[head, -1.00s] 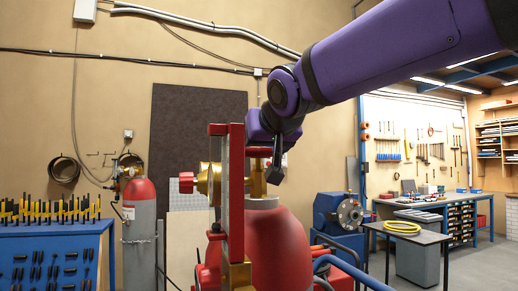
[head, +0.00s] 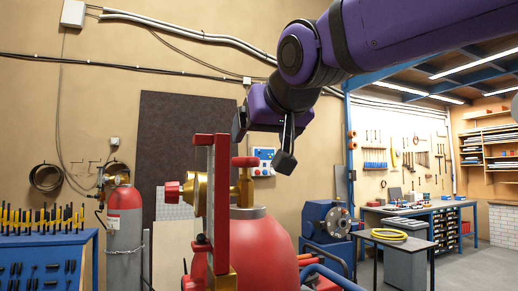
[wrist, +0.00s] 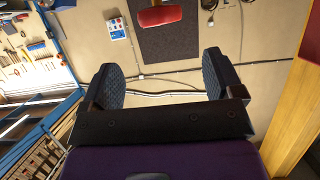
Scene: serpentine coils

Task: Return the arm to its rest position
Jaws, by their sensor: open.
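My purple arm reaches in from the upper right of the head view. My gripper (head: 262,143) is at its end, above and behind the top of the red upright post (head: 221,205). In the wrist view my gripper (wrist: 158,82) shows two dark padded fingers spread wide, with nothing between them. The red tank (head: 262,250) stands below, with a brass valve (head: 243,188) on top. The gripper is apart from the valve in the head view.
A grey cylinder with a red top (head: 124,198) stands at left beside a blue tool bench (head: 45,243). A blue flanged machine (head: 325,222) and a table with a yellow coil (head: 389,234) are at right. Open air surrounds the gripper above the valve.

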